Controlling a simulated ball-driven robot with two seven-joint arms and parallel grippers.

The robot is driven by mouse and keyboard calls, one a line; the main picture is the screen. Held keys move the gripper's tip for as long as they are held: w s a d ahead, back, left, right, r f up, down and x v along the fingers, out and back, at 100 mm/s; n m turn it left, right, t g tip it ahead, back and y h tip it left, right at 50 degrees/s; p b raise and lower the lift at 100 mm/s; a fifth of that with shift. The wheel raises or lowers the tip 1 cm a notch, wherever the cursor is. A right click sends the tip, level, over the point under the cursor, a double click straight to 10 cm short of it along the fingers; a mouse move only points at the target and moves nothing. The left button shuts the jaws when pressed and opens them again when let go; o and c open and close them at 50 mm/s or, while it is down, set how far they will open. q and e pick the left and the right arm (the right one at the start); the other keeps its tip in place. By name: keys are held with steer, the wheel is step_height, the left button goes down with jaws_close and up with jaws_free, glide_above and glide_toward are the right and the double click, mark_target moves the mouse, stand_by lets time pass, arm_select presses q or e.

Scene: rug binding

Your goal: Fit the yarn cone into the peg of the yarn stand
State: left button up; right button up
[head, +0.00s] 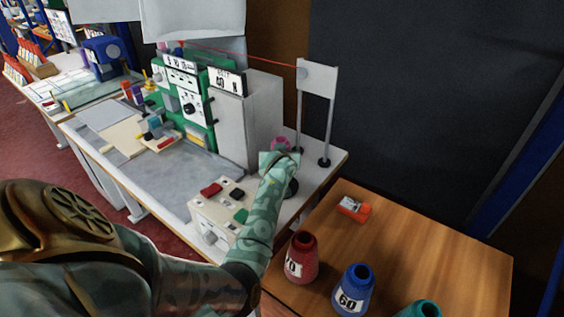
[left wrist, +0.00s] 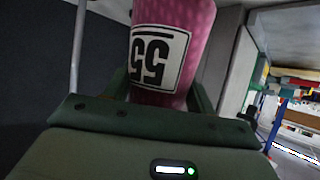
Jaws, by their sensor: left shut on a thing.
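A pink yarn cone (head: 281,143) with a white "55" label shows just past my left gripper (head: 279,157), at the right end of the grey machine table. In the left wrist view the cone (left wrist: 176,18) sits between the fingers of my left gripper (left wrist: 160,92), with its label upside down; the gripper is shut on it. A black round base (head: 291,187), perhaps the yarn stand's, partly shows beside my left forearm. The peg is hidden, so I cannot tell whether the cone touches it. My right gripper is not in view.
A two-post frame with a white plate (head: 318,76) stands close behind the cone, with a red thread running left. A control box (head: 214,212) is left of my forearm. Red (head: 301,262), blue (head: 353,288) and teal (head: 420,309) cones stand on the wooden table (head: 440,255).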

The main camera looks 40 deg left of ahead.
arm_select(q)
step_height(320, 180, down, 5)
steer(key=shift+r+b, duration=0.2)
steer(key=shift+b, duration=0.75)
steer(key=shift+r, duration=0.1)
steer(key=o, duration=1.2)
